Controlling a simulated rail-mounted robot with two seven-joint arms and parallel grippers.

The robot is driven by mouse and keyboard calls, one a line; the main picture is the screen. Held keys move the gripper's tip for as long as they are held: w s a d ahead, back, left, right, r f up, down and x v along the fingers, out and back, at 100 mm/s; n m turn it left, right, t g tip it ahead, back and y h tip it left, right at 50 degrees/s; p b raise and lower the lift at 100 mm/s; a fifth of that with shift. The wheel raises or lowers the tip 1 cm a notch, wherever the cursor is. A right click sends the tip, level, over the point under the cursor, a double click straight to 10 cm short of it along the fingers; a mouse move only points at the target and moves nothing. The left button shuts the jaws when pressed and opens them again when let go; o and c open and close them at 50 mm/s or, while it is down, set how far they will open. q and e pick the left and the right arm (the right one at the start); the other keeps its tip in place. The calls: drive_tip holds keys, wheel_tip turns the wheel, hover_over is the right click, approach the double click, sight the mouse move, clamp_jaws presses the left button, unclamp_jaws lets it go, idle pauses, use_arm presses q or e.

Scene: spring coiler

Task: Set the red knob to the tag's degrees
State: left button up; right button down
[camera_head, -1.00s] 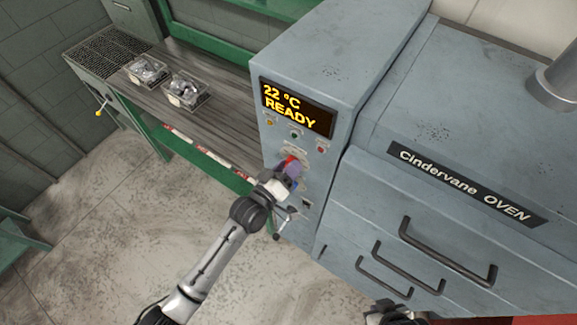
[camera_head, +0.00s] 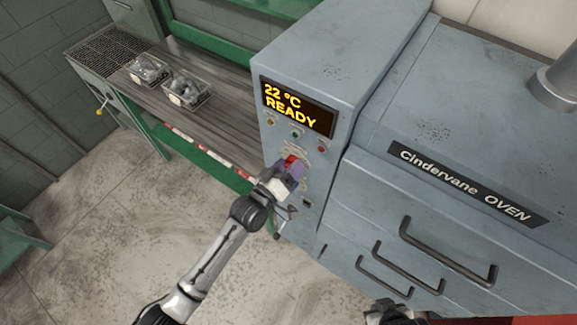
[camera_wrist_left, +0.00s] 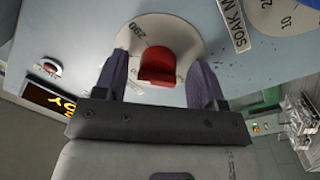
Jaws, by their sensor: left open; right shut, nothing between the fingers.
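The red knob (camera_head: 289,161) is on the oven's grey control panel, below the display. In the left wrist view the red knob (camera_wrist_left: 158,66) sits on a pale round dial (camera_wrist_left: 190,35) with "290" readable near its edge. My left gripper (camera_head: 294,170) is open at the knob. In the left wrist view its two purple-grey fingers (camera_wrist_left: 158,82) stand on either side of the knob, with gaps visible. My right gripper (camera_head: 390,314) is only partly in view at the bottom edge. I cannot read a degrees tag in these frames.
The display (camera_head: 297,107) reads "22 °C READY". Small buttons (camera_head: 295,133) sit below it. A second dial (camera_wrist_left: 285,15) and a "SOAK M" label lie beside the knob's dial. Oven drawer handles (camera_head: 445,255) are to the right. Wire baskets (camera_head: 186,91) stand on the bench at left.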

use_arm(q)
drive_tip(key=b+v, duration=0.1)
drive_tip(key=v, duration=1.2)
drive_tip(key=shift+s+a, duration=0.3)
